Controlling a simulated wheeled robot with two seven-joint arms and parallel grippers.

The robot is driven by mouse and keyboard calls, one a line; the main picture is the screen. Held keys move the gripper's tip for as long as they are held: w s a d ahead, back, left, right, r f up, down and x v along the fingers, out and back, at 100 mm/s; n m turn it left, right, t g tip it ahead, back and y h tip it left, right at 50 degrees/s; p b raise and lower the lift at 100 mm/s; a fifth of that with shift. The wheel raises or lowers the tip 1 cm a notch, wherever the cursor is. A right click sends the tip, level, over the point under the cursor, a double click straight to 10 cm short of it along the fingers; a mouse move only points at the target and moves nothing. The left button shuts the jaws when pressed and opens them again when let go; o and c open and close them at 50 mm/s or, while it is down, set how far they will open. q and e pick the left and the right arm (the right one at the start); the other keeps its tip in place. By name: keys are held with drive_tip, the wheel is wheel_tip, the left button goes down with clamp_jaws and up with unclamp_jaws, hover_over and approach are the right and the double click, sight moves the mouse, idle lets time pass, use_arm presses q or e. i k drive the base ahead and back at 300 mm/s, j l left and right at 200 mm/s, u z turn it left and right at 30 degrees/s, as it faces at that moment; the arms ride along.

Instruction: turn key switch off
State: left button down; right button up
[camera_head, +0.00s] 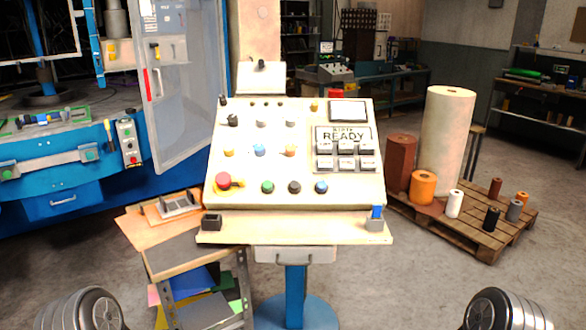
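The control console (292,198) stands in the middle of the view on a blue post, its sloped cream panel facing me. A black switch knob (233,120) sits at the panel's upper left, with two grey knobs (262,123) to its right. Several coloured buttons lie below, with a red mushroom button (223,180) at lower left. A small display reads READY (343,135). I cannot tell which control is the key switch or see how a key is turned. Only rounded metal parts of my arms show at the bottom corners; neither gripper is in view.
A shelf cart (190,245) with papers stands left of the console, beside a blue machine (70,170) with a clear door (180,80). A pallet (480,235) with foil rolls (448,130) is at right. Clear floor lies between pallet and console post.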

sight(291, 118)
drive_tip(key=i+j, duration=0.7)
drive_tip(key=i+j+z, duration=0.1)
drive_tip(key=j+z, duration=0.2)
drive_tip(key=z, duration=1.4)
